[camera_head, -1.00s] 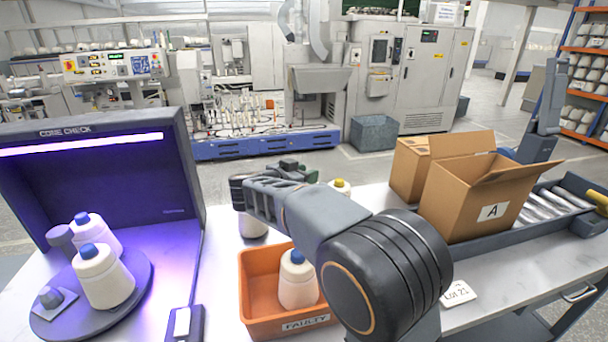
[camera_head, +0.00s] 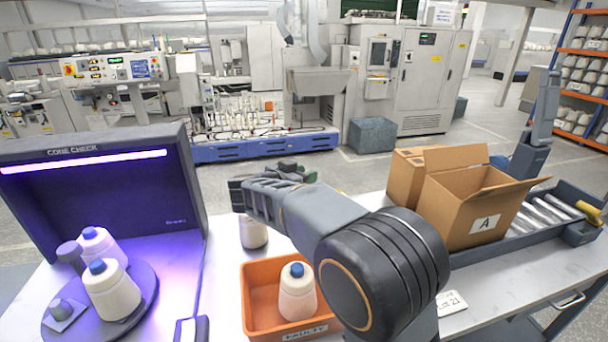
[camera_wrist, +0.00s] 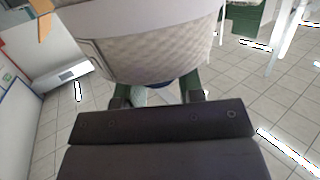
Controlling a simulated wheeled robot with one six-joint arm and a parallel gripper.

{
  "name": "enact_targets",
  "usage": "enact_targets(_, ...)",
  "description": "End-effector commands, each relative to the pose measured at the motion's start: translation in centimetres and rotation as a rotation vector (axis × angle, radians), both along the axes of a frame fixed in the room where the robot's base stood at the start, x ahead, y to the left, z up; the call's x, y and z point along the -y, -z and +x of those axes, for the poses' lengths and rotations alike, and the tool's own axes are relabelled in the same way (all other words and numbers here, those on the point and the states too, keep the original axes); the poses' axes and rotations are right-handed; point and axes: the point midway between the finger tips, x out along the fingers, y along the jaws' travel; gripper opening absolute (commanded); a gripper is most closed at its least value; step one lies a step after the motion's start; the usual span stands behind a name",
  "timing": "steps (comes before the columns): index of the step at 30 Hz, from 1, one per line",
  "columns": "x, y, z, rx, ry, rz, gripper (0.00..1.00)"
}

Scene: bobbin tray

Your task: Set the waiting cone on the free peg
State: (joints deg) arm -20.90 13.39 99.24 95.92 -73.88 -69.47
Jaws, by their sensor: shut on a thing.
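In the wrist view my gripper (camera_wrist: 155,95) is shut on a white woven cone (camera_wrist: 155,45), its green fingers at the narrow end, where a little blue shows. In the head view my gripper (camera_head: 292,172) is partly hidden by my wrist. A white cone (camera_head: 254,231) shows below my wrist with its top hidden; I cannot tell if it is the held one. Two blue-tipped cones (camera_head: 110,292) (camera_head: 98,243) are upright on the dark turntable (camera_head: 140,300). A short bare grey peg (camera_head: 60,308) rises from a plate at its front left.
The Cone Check booth (camera_head: 185,160) walls the turntable's back. A taller grey post (camera_head: 69,252) stands beside the rear cone. An orange Faulty bin (camera_head: 256,318) holds one blue-tipped cone (camera_head: 297,293). Cardboard boxes (camera_head: 465,205) stand at right.

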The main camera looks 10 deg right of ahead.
Motion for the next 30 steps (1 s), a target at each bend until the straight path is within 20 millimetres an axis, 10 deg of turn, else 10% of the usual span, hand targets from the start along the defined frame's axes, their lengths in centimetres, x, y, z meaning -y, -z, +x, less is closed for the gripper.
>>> enact_targets(30, 0.0, -12.2, 0.0, 0.001, 0.0, 0.0, 0.0)
